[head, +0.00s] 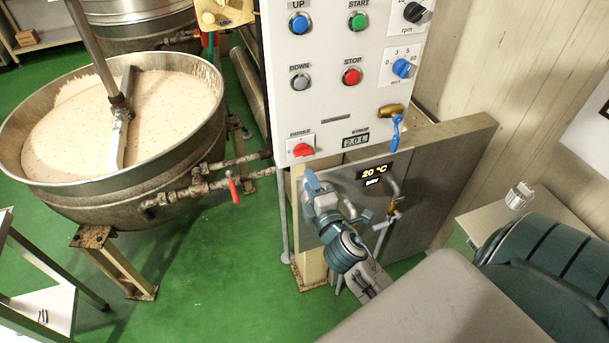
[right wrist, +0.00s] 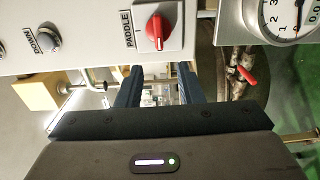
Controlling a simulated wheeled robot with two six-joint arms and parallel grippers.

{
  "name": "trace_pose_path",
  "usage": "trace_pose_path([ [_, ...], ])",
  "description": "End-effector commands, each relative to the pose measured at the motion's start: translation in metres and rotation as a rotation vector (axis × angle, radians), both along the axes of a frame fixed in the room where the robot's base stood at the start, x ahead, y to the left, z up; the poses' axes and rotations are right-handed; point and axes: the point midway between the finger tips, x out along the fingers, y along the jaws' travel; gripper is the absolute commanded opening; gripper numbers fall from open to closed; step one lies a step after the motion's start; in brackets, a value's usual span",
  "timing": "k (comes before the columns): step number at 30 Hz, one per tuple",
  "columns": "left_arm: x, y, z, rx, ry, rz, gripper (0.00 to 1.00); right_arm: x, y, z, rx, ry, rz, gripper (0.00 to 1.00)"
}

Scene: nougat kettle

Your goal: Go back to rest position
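My right gripper (head: 311,180) is in front of the white control panel (head: 340,70), just below the red paddle knob (head: 303,149). In the right wrist view its two dark fingers (right wrist: 160,78) stand apart with nothing between them. The paddle knob (right wrist: 155,32) shows just beyond and above the fingertips there, apart from them. My left gripper is in neither view.
A large kettle (head: 120,199) of pale nougat with a paddle stands at the left. A red-handled valve (head: 234,191) is on pipes between kettle and panel. A blue-handled tap (head: 396,132) is at the panel's lower right. Green floor (head: 200,270) is clear between them.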

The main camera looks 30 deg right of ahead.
Motion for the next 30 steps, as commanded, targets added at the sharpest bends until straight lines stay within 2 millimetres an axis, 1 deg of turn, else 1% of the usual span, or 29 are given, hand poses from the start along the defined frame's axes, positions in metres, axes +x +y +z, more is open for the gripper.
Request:
trace_pose_path([
  [1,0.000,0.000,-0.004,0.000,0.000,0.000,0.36,-0.006,0.001,-0.002,0.000,0.001,0.000,0.34],
  [6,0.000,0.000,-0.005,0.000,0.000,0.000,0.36,-0.014,0.003,0.000,0.000,0.001,0.000,0.34],
  [20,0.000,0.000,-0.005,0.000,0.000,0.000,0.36,-0.014,0.003,0.000,0.000,0.000,0.000,0.34],
  [23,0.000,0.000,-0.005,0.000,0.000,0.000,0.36,-0.014,0.003,-0.004,0.005,0.006,0.000,0.34],
  [25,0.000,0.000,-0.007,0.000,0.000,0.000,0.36,-0.012,0.003,-0.018,0.027,0.026,0.000,0.34],
  [26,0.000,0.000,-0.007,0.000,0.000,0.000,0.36,-0.011,0.002,-0.029,0.043,0.042,0.001,0.34],
  [29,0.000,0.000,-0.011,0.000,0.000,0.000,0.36,-0.009,0.000,-0.083,0.125,0.120,-0.001,0.34],
  [30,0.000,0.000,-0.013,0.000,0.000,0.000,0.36,-0.009,-0.001,-0.111,0.170,0.161,-0.006,0.34],
])
